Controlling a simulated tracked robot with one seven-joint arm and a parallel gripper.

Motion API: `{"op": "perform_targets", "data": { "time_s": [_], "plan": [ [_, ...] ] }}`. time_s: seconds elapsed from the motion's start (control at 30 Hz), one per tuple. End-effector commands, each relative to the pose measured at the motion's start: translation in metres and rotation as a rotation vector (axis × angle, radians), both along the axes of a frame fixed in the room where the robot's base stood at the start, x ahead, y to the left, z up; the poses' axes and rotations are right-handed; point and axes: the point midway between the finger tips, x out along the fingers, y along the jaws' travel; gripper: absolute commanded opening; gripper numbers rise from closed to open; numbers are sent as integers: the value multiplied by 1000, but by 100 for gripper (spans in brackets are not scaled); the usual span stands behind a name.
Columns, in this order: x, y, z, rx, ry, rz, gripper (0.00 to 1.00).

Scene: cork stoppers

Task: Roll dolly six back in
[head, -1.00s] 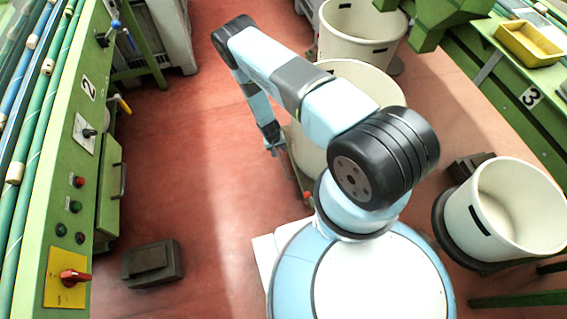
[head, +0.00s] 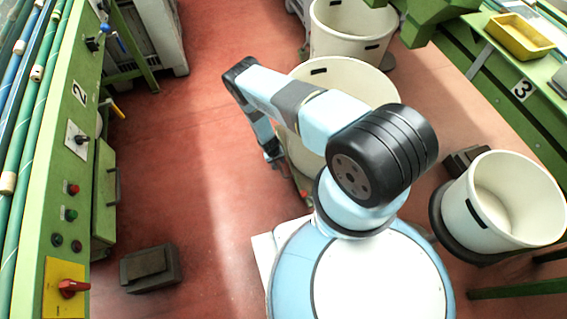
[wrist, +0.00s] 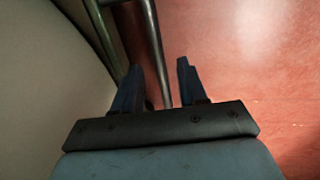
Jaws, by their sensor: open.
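A white bin (head: 352,75) stands in the middle of the head view, partly hidden behind my arm. Its pale wall (wrist: 45,90) fills the left of the wrist view. I cannot read a number six on anything, and the base under this bin is mostly hidden. My gripper (head: 274,158) is low beside the bin's left side. In the wrist view my gripper (wrist: 158,80) is open, its two blue fingers apart. A metal bar (wrist: 153,40) runs into the gap between the fingers; I cannot tell whether they touch it.
Another white bin (head: 350,30) stands behind. A third bin (head: 515,215) sits on a dark round base (head: 445,225) at right. A dark block (head: 150,268) lies at lower left; the red floor (head: 200,150) between is clear.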

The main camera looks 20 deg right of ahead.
Motion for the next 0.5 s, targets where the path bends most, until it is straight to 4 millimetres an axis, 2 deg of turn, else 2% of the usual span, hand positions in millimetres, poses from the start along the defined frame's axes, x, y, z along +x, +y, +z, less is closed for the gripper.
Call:
{"op": "perform_targets", "data": {
  "time_s": [0.2, 0.5],
  "plan": [
    [0, -5, -21, 0, 0, -1, 42],
    [0, -7, -27, 0, 0, -2, 42]
  ]
}}
